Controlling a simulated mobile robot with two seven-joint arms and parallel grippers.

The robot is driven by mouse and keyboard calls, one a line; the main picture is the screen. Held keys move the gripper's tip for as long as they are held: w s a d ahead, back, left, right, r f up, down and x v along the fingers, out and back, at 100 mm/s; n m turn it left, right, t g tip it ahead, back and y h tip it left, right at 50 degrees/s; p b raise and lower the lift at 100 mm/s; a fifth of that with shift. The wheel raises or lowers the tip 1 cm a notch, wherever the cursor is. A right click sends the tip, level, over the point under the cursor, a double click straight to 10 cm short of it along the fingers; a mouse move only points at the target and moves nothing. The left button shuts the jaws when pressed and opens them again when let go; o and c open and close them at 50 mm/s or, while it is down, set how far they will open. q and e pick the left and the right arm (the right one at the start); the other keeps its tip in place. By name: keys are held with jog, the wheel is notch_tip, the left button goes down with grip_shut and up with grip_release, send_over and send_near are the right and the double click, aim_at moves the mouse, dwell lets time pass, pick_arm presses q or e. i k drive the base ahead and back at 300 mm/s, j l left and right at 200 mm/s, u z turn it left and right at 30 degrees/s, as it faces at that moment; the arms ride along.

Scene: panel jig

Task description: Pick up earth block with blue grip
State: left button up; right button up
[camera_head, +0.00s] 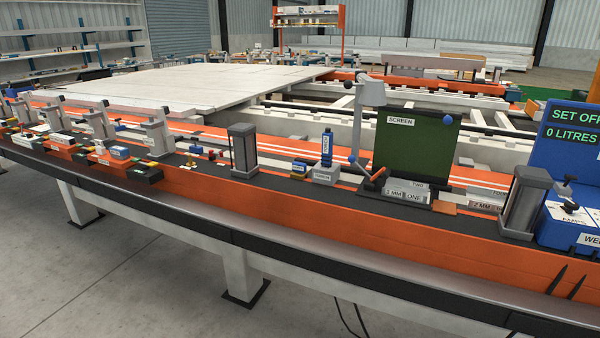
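A blue upright piece (327,147) stands in a small white labelled block (325,175) on the dark bench top, near the middle of the camera_head view. Its label is too small to read, so I cannot tell for sure that it is the earth block. A smaller blue and yellow block (300,168) sits just left of it. Two dark pointed fingertips, apparently of my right gripper (576,272), show at the bottom right, apart with nothing between them. They are far from the blue-gripped block, in front of the bench. My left gripper is not in view.
A grey post (242,150) stands left of the block. A green screen (417,143), a lamp (370,95) and labelled plates (408,190) stand to its right. Another grey post (525,203) and a blue welder (575,220) are farther right. The orange front rail (340,235) is clear.

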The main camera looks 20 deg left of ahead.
aim_at(299, 171)
jog(key=i+j+u, duration=0.5)
jog(key=i+j, duration=0.3)
